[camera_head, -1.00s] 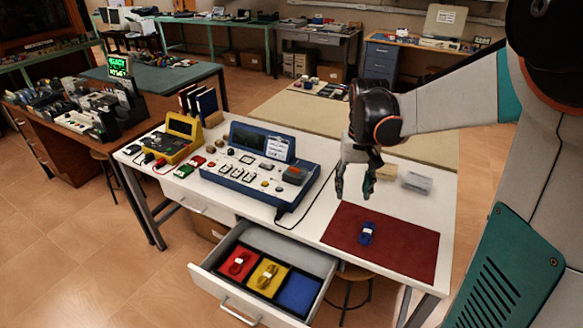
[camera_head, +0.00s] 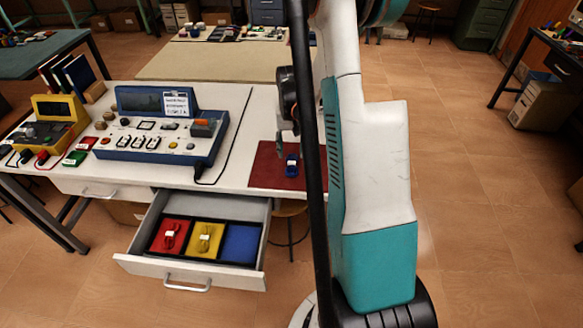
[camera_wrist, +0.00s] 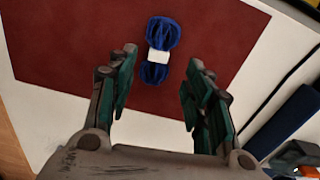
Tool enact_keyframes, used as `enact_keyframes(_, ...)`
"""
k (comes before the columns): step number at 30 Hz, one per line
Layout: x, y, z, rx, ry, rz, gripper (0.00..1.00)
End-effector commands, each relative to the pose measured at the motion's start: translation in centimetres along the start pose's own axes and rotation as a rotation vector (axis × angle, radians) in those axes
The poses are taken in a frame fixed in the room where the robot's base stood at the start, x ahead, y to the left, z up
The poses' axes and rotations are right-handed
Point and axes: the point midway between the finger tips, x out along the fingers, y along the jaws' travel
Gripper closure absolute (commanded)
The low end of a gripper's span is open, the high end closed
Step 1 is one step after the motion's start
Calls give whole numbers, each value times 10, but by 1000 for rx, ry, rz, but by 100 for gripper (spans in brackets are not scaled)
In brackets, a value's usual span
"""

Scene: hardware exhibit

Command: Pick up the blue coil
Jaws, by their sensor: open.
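The blue coil (camera_head: 292,166) lies on the dark red mat (camera_head: 262,174) at the right of the white table. In the wrist view the blue coil (camera_wrist: 160,50) shows whole, with a white band around its middle, on the red mat (camera_wrist: 90,40). My gripper (camera_wrist: 158,80) is open and empty. Its teal-padded fingers stand apart, with the coil between and just beyond their tips in that picture. In the head view my gripper is mostly hidden behind my own arm; one finger (camera_head: 279,143) shows close to the coil.
An open drawer (camera_head: 140,264) below the table has red, yellow and blue compartments. A red coil (camera_head: 170,236) and a yellow coil (camera_head: 205,239) lie in the first two; the blue compartment (camera_head: 240,244) is empty. A blue instrument console (camera_head: 160,143) stands left of the mat.

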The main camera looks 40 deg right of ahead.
Motion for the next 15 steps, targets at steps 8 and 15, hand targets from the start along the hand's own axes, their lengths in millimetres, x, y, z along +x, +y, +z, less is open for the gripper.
enact_keyframes(8, 17, 0, -1, 0, 0, 0, 53)
enact_keyframes(15, 51, 2, -2, -1, 0, 0, 53)
